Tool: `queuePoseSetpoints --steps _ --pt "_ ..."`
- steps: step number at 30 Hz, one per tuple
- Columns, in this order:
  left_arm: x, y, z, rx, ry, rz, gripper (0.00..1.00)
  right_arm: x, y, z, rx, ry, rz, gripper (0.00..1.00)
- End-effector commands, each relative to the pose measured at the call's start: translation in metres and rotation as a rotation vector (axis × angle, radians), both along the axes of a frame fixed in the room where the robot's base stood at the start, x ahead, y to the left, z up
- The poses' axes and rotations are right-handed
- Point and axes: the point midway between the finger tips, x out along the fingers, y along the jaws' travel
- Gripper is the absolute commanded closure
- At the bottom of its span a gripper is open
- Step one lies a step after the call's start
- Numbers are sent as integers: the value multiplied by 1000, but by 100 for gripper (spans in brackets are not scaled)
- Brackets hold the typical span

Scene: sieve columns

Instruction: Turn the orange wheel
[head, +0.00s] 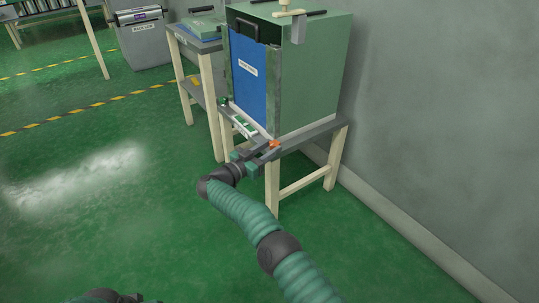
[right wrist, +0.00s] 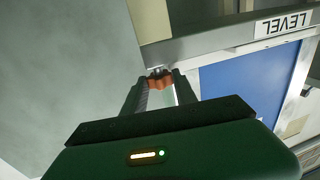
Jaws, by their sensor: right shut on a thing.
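The orange wheel (head: 275,144) is a small knob at the front corner of the stand under the green and blue cabinet. It also shows in the right wrist view (right wrist: 159,80), between the two fingertips. My right gripper (head: 268,151) reaches up to it from the front and is shut on it, with a finger on each side; the fingers (right wrist: 160,77) hide parts of its sides. A dark part of my left arm (head: 105,296) shows at the bottom edge of the head view, too cut off to read its jaws.
The green cabinet (head: 312,75) with its blue front (head: 248,75) stands on a wooden-legged stand (head: 328,132) beside the grey wall (head: 430,110). A second stand (head: 186,90) is to its left. A grey bin (head: 145,45) is farther back. The green floor (head: 110,225) in front is clear.

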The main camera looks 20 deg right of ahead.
Motion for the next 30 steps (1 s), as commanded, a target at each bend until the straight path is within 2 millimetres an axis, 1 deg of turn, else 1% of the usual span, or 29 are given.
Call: queuePoseSetpoints --steps 2,13,14,18,19,26,28,30 --pt "0 0 -3 0 0 0 64 1 1 0 -1 -2 3 100" --pt "0 0 -2 0 0 0 64 2 1 2 -2 -2 3 100" --pt "0 0 -2 0 0 0 64 2 1 3 -2 -2 3 65" --pt "0 0 -2 0 0 0 64 2 1 2 -2 -2 1 47" --pt "0 0 -2 0 0 0 64 2 0 2 -2 -2 1 44" --pt "0 0 -2 0 0 0 64 1 0 1 -1 -2 -1 44" --pt "0 0 0 0 0 0 64 0 2 2 -2 -1 -1 44" --pt "0 0 6 0 0 0 64 -2 7 4 -2 1 0 44"
